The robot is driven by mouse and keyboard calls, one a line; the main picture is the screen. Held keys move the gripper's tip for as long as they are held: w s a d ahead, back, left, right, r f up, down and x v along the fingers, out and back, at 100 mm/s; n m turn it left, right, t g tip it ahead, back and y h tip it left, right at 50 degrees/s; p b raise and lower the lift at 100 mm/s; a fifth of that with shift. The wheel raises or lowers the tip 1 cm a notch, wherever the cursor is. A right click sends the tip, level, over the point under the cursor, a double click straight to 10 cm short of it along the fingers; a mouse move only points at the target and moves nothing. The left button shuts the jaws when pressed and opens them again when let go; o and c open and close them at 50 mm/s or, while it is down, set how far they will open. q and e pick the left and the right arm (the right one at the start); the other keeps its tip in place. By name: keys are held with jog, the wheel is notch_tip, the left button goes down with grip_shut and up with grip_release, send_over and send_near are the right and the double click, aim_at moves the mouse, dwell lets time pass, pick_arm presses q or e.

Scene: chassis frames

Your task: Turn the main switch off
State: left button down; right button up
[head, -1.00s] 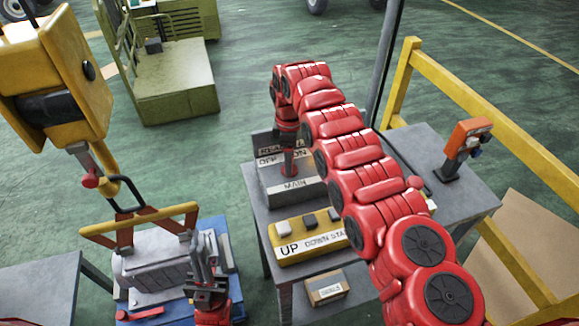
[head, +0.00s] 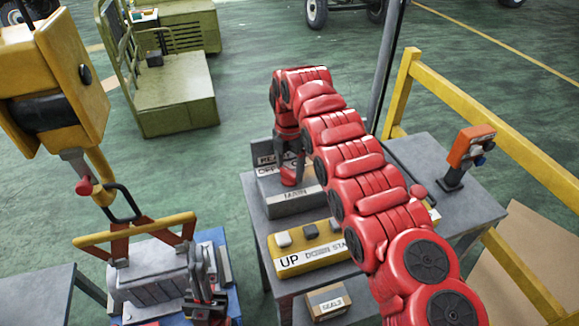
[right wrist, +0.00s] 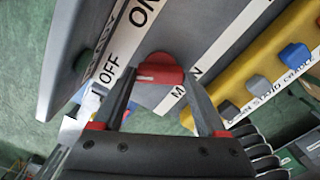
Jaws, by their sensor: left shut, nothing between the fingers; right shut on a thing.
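The grey main switch box (head: 295,206) stands on the grey table, with MAIN on its front and a partly hidden OFF/ON strip on top. My right gripper (head: 289,178) reaches down onto it. In the right wrist view, its fingers (right wrist: 160,84) are shut on the red switch knob (right wrist: 160,68). The knob's white mark is on its left part, on the side of the OFF label (right wrist: 106,76); the ON label (right wrist: 146,12) is above. My left gripper (head: 206,296) is shut and empty by the grey casting.
A yellow button box (head: 305,260) marked UP and DOWN stands in front of the switch box. An orange device (head: 470,145) stands at the table's right. A yellow rail (head: 490,125) runs behind it. A yellow hoist bar (head: 135,229) hangs over the grey casting (head: 150,280).

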aim_at(288, 171)
jog(key=shift+r+n, duration=0.1)
jog(key=shift+n, duration=1.2)
jog(key=shift+w+n, duration=0.1)
jog(key=shift+n, duration=0.2)
jog(key=o, duration=1.3)
notch_tip(288, 171, up, 2)
jog(key=shift+a+r, duration=0.1)
jog(key=shift+r, duration=0.15)
notch_tip(288, 171, up, 4)
jog(key=shift+a+r+p, duration=0.1)
jog(key=shift+p, duration=0.85)
notch_tip(288, 171, up, 11)
jog(key=p, duration=1.1)
jog(key=shift+d, duration=0.2)
jog(key=shift+f, duration=0.2)
